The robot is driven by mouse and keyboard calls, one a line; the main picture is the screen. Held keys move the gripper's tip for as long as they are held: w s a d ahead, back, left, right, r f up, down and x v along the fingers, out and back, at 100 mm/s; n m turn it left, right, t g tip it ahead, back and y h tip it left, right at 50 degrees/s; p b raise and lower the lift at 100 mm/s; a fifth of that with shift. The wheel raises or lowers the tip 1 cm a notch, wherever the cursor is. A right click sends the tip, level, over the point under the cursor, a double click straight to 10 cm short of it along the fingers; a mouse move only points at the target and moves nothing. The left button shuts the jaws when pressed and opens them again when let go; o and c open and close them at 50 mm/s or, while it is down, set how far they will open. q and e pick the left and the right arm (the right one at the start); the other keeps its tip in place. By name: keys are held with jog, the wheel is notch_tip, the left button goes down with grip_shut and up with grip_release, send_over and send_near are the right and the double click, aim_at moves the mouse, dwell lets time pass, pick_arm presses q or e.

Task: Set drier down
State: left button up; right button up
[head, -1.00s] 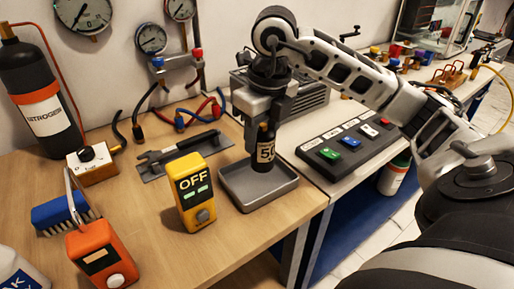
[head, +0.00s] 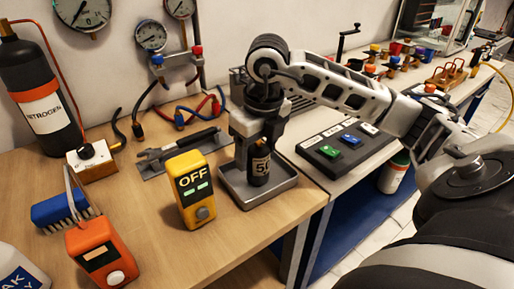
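The fingers hide the top of the cylinder. The base is low inside the tray and seems to be at its floor, though contact is hard to make out. My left gripper is not in view.
A yellow "OFF" meter (head: 191,190) stands just left of the tray. A wrench (head: 180,145) lies behind it on a dark plate. A button panel (head: 345,147) is to the right, across a gap between benches. An orange device (head: 100,252) and blue brush (head: 62,208) are at left.

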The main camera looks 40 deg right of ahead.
jog(key=shift+r, duration=0.15)
jog(key=r+p, duration=0.1)
jog(key=r, duration=0.6)
jog(key=s+r+p, duration=0.1)
jog(key=r, duration=0.2)
jog(key=shift+s+r+p, duration=0.1)
jog(key=shift+r+p, duration=0.2)
jog(key=shift+r, duration=0.05)
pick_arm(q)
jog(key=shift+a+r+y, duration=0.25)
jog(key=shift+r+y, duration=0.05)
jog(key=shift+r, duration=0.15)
pick_arm(e)
jog(key=shift+s+r, duration=0.1)
jog(key=shift+r, duration=0.5)
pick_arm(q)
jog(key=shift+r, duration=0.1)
